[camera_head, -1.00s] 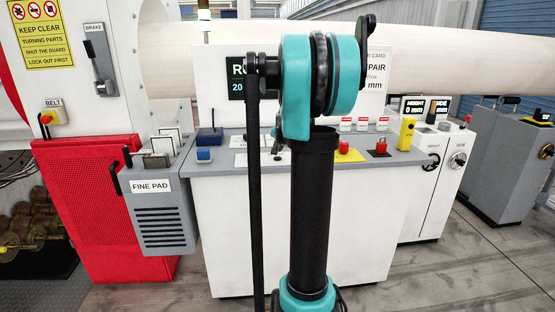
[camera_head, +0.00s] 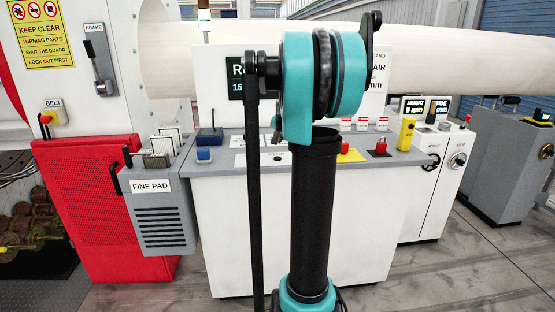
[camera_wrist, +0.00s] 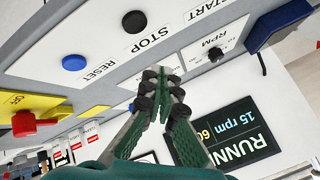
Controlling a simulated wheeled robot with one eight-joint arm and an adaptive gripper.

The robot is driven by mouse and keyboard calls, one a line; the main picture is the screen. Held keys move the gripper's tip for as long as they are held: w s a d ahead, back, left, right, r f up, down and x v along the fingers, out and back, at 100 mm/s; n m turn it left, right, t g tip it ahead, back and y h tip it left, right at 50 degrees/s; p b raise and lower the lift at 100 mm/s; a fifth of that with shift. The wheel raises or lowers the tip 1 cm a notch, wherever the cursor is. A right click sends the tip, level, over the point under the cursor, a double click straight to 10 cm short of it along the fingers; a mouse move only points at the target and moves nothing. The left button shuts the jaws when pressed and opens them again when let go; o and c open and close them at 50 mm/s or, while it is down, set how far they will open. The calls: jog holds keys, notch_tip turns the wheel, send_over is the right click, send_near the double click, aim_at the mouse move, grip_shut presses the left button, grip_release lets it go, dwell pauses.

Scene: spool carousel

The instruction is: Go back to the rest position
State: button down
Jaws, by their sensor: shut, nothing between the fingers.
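My gripper (camera_wrist: 160,85) shows in the wrist view, shut and empty, with its fingertips together in front of the control console (camera_wrist: 110,70). The panel there has a black STOP button (camera_wrist: 135,21), a blue RESET button (camera_wrist: 75,62) and an RPM knob (camera_wrist: 216,54). A dark display (camera_wrist: 235,135) reads "RUNNING" and 15 rpm. In the head view my own arm stands in the middle and hides the gripper and much of the console (camera_head: 225,215).
A long pale roll (camera_head: 220,45) lies across behind the console. A grey FINE PAD bin (camera_head: 160,212) and a red perforated guard (camera_head: 95,205) stand at left. White and grey cabinets (camera_head: 495,170) stand at right. Floor at lower right is clear.

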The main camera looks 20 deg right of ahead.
jog(key=s+a+f+n+g+y, duration=0.1)
jog(key=s+a+f+n, duration=0.2)
jog(key=s+a+f, duration=0.5)
jog(key=s+a+f+n+g, duration=0.1)
jog(key=s+a+f+n, duration=0.2)
jog(key=s+a, duration=0.55)
jog(key=s+a+f+n+g, duration=0.1)
jog(key=s+f, duration=0.4)
jog(key=s, duration=0.5)
jog(key=s+a+f+n+g, duration=0.1)
jog(key=s+a+f+n, duration=0.2)
jog(key=s+f, duration=0.3)
jog(key=s+n, duration=0.1)
jog(key=s, duration=0.3)
jog(key=shift+s+a+f+g+y, duration=0.2)
jog(key=shift+s+g+y, duration=0.1)
jog(key=shift+s+g, duration=0.1)
